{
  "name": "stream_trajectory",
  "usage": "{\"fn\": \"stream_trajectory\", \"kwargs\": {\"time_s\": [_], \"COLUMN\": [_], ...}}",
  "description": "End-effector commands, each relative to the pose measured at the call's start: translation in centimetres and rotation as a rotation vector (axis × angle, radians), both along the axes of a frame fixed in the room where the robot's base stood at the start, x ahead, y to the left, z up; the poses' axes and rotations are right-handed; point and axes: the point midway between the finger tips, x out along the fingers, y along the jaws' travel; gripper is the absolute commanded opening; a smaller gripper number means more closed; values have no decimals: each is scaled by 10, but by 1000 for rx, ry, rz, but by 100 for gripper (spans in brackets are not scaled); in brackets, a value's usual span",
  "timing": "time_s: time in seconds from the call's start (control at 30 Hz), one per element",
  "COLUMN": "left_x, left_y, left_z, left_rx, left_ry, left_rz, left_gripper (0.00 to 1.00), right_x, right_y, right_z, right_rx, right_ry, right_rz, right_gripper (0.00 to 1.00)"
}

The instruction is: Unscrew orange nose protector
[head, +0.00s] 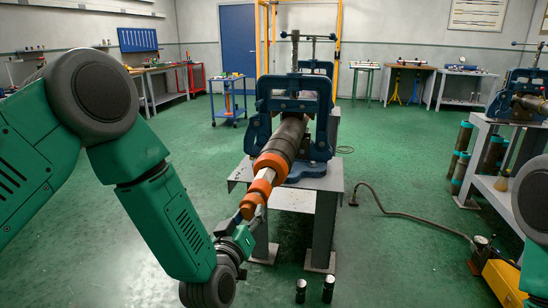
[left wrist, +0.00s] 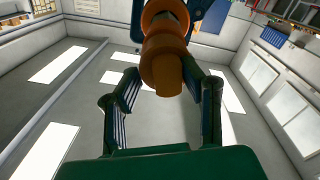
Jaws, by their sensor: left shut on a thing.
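The orange nose protector (head: 251,206) is at the near end of a dark pipe tool (head: 286,140), which points toward me and slopes down. A pale section and more orange rings sit behind the protector. A blue pipe vise (head: 293,95) holds the tool on a grey metal stand. My left gripper (head: 243,226) is shut on the protector's near end. In the left wrist view the orange protector (left wrist: 163,68) fills the space at the fingertips; the right finger overlaps its side, and contact at the left finger is unclear.
A hose (head: 410,218) runs right to a yellow unit (head: 503,280). A second vise bench (head: 500,165) stands at right. Open green floor lies around the stand.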

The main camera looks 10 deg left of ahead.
Motion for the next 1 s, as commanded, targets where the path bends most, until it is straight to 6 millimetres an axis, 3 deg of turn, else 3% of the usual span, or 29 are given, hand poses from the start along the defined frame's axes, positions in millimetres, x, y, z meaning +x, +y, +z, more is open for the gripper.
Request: {"fn": "stream_trajectory", "kwargs": {"time_s": [0.1,0.2,0.53,1.0], "left_x": [1,1,1,2], "left_y": [6,6,7,8], "left_z": [-2,0,0,1], "left_rx": [-206,-293,-357,-1259], "left_ry": [7,9,8,27], "left_rz": [12,11,13,11], "left_gripper": [0,0,0,0], "right_x": [0,0,0,0], "right_y": [0,0,0,0], "right_z": [-7,-9,-11,-60], "right_rx": [0,0,0,0], "right_ry": [0,0,0,0], "right_rz": [0,0,0,0], "right_gripper": [0,0,0,0]}}
